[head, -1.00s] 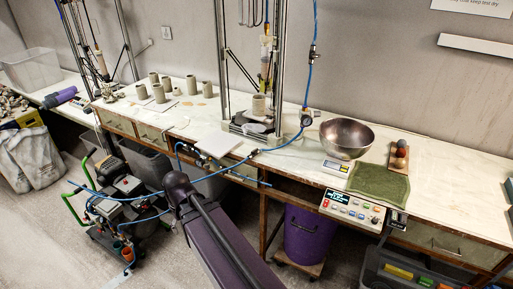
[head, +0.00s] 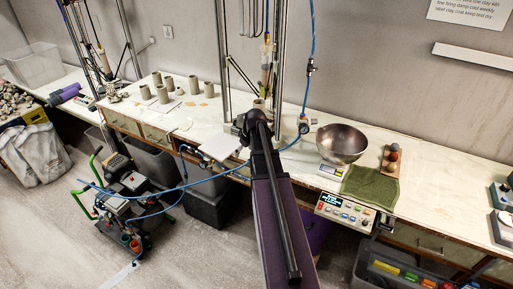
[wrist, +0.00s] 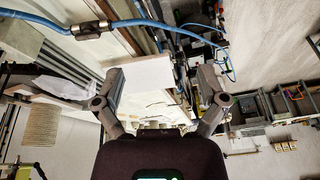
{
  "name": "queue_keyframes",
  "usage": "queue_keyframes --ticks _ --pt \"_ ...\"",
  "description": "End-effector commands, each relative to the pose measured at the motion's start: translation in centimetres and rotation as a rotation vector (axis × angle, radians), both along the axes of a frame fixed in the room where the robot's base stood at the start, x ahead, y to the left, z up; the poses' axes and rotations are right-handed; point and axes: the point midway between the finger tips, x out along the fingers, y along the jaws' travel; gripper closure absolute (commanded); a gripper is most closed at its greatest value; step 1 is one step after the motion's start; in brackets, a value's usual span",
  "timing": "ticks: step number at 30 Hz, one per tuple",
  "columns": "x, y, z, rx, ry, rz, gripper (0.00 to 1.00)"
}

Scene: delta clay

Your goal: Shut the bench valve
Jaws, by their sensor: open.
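The blue air hose (head: 165,190) runs along the bench front and behind my arm. An inline metal fitting on this hose, possibly the bench valve (wrist: 92,30), shows in the upper left of the wrist view; its handle position is unclear. In the head view, my arm covers that stretch of hose. My gripper (wrist: 161,76) is open, its two fingers wide apart with nothing held. The fitting lies beyond and left of the left finger, apart from it. In the head view the gripper is hidden behind the end of my arm.
A round gauge (head: 303,125) stands on the bench right of my arm. A white board (head: 220,145) lies at the bench edge, left of it. A metal bowl (head: 341,143), green cloth (head: 370,186) and control box (head: 345,211) are to the right. A wheeled compressor (head: 130,205) stands on the floor.

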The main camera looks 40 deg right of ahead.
Motion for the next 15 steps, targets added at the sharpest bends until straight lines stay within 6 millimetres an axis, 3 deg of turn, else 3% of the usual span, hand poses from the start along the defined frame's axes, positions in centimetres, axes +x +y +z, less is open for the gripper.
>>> queue_keyframes --ticks 1,6,10,15 --pt "0.2 -2.3 1.2 -0.004 -0.014 -0.005 0.09" --pt "-0.2 -7.4 2.8 -0.024 -0.058 0.002 0.09" --pt "-0.6 -9.7 3.4 -0.035 -0.078 0.004 0.09" --pt "-0.8 -10.8 3.6 -0.041 -0.088 0.007 0.09"
